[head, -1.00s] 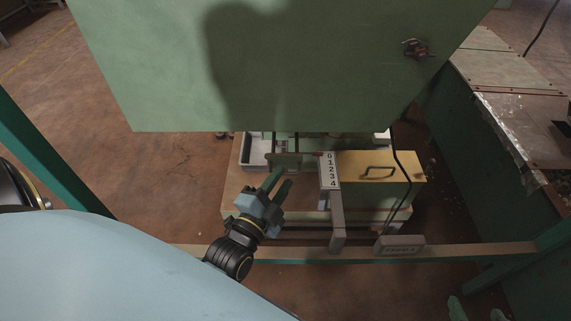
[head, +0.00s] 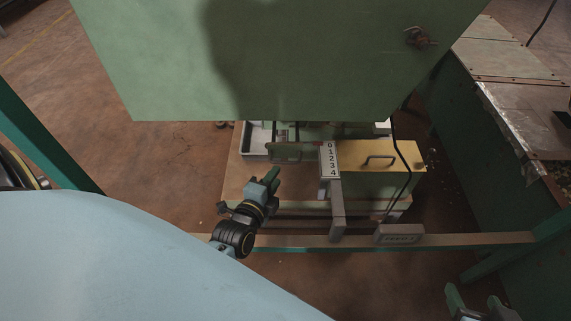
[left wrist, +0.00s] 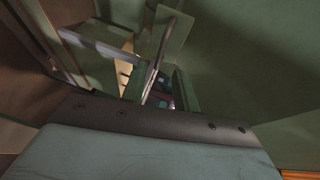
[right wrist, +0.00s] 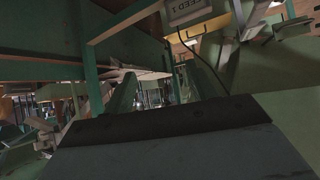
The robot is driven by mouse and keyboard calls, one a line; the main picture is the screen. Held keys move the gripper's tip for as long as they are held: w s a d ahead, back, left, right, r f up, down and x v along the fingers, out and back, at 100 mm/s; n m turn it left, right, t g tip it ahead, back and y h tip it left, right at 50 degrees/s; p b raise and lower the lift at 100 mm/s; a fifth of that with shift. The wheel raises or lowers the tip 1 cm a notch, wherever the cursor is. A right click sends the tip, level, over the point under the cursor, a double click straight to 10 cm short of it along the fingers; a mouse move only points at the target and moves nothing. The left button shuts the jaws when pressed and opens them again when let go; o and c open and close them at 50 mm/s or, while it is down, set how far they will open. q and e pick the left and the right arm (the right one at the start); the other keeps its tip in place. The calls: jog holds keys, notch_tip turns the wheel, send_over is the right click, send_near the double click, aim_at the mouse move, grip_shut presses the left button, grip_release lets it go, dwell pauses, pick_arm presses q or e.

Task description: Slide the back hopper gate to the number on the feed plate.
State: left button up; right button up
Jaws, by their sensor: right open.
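A white number strip reading 0 to 4 (head: 330,158) stands on a grey post below the big green hopper panel (head: 290,60). A green gate-like piece (head: 285,153) with a handle outline lies left of the strip; I cannot tell its setting. The grey feed plate (head: 400,234) sits on the front rail; in the right wrist view the plate (right wrist: 192,10) seems to read FEED 1. My left gripper (head: 272,176) is open just in front of the green piece, with no clear contact. My right gripper (head: 478,302) is open and empty at the lower right.
A tan-topped green box (head: 385,165) with a handle stands right of the strip, and a dark cable hangs in front of it. The rail (head: 290,241) crosses in front. A green machine (head: 500,150) stands at right. Floor at left is clear.

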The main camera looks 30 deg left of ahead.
aim_at(285, 163)
pick_arm(q)
jog(key=shift+b+x, duration=1.6)
jog(key=shift+x, duration=2.35)
pick_arm(e)
jog(key=w+a+r+t+y, duration=0.1)
jog(key=w+a+r+t, duration=0.1)
jog(key=r+t, duration=0.2)
jog(key=w+a+r+t+y, duration=0.1)
jog(key=w+r+t+y, duration=0.1)
jog(key=r+t, duration=0.3)
jog(key=shift+a+r+n, duration=0.3)
jog(key=shift+a+r, duration=0.1)
jog(key=shift+r, duration=1.65)
pick_arm(q)
jog(key=shift+c, duration=0.3)
grip_shut()
